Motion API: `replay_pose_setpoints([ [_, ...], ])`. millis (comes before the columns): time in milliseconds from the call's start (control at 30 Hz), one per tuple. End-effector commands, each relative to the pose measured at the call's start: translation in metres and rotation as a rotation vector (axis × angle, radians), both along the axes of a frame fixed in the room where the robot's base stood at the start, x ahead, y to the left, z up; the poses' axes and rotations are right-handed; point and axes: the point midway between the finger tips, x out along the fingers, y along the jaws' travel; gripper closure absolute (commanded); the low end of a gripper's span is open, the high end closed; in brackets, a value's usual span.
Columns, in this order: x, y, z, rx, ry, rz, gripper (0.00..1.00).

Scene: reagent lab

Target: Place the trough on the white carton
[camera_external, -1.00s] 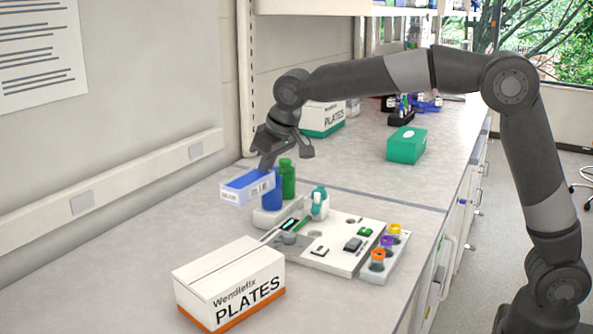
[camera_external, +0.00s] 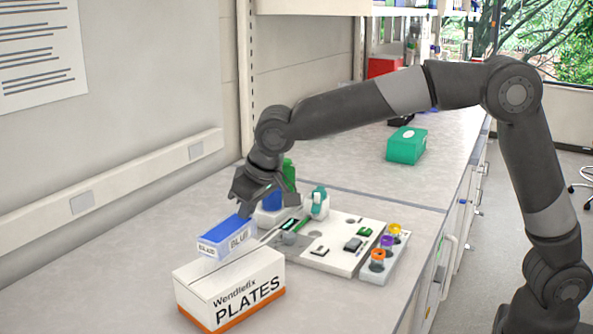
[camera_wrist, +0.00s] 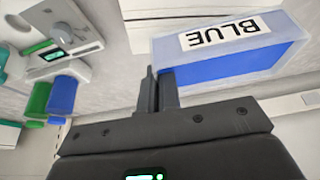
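The trough (camera_external: 226,237) is a long box with a blue top and pale sides marked BLUE. In the external view it appears at the back of the white carton (camera_external: 225,280), which is marked PLATES and has an orange base band. Whether it touches the carton's top or hovers over it I cannot tell. My gripper (camera_external: 240,208) is shut on the trough's far end, pointing down. In the wrist view the trough (camera_wrist: 235,50) extends right from my gripper's fingers (camera_wrist: 160,90); where they press on it is partly hidden.
Right of the carton is a white board (camera_external: 335,250) with small parts, beside a rack with coloured caps (camera_external: 378,258). A blue bottle (camera_external: 272,201) and a green bottle (camera_external: 289,172) stand behind my gripper. A green box (camera_external: 407,145) is farther back. The bench left of the carton is clear.

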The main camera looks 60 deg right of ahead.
Motion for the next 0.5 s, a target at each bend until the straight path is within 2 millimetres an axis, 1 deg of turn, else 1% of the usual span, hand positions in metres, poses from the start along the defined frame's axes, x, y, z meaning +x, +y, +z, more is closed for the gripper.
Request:
replay_pose_setpoints([
  [33, 0.001, 0.003, -0.001, 0.0, -0.001, 0.001, 1.0],
  [167, 0.001, 0.004, -0.009, 0.0, 0.001, 0.0, 1.0],
  [300, 0.001, 0.004, -0.03, -0.001, 0.003, 0.0, 1.0],
  [400, 0.001, 0.004, -0.041, 0.0, 0.001, -0.001, 1.0],
  [500, 0.001, 0.004, -0.042, 0.001, -0.001, -0.001, 1.0],
])
